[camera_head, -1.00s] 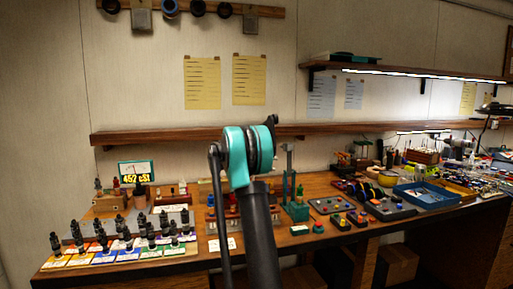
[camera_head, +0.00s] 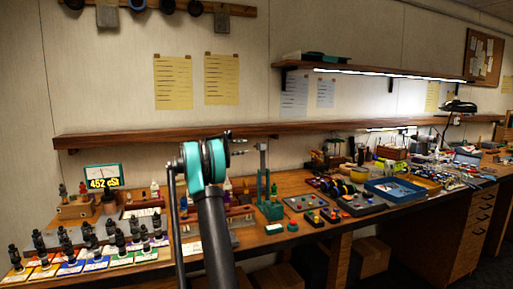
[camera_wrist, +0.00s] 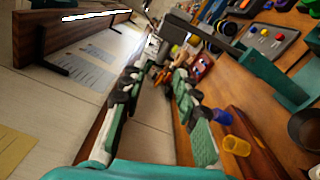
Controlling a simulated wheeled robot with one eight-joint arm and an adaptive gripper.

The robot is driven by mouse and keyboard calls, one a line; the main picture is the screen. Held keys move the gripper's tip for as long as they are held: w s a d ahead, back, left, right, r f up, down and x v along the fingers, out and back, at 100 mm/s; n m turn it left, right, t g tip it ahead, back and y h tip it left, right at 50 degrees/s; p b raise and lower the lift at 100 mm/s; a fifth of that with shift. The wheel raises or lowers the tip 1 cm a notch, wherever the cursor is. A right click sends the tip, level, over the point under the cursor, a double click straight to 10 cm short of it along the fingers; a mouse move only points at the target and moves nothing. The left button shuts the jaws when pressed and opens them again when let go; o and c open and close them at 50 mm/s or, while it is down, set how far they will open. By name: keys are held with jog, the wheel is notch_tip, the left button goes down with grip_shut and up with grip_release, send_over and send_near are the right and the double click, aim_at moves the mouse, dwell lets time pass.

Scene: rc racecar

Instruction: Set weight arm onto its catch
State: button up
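A teal stand (camera_head: 270,207) with an upright grey post (camera_head: 263,165) stands on the bench, right of my arm in the head view. In the wrist view a long grey bar (camera_wrist: 235,58) runs to a teal part (camera_wrist: 290,92) at the right; this looks like the same device. I cannot tell which part is the weight arm or where its catch is. My gripper (camera_wrist: 155,85) is open and empty in the wrist view, with the grey bar beyond and to the right of its fingers. In the head view it (camera_head: 238,146) is partly hidden by my wrist, left of the post.
A wooden shelf (camera_head: 190,139) runs along the wall behind my gripper. Blue (camera_wrist: 222,117) and yellow (camera_wrist: 236,146) cylinders stand close to my right finger in the wrist view. Control boxes (camera_head: 305,202), a blue tray (camera_head: 397,189) and several dark-knobbed pieces (camera_head: 90,243) crowd the bench.

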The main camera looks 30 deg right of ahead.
jog(key=x, duration=0.8)
jog(key=shift+d, duration=0.1)
grip_shut()
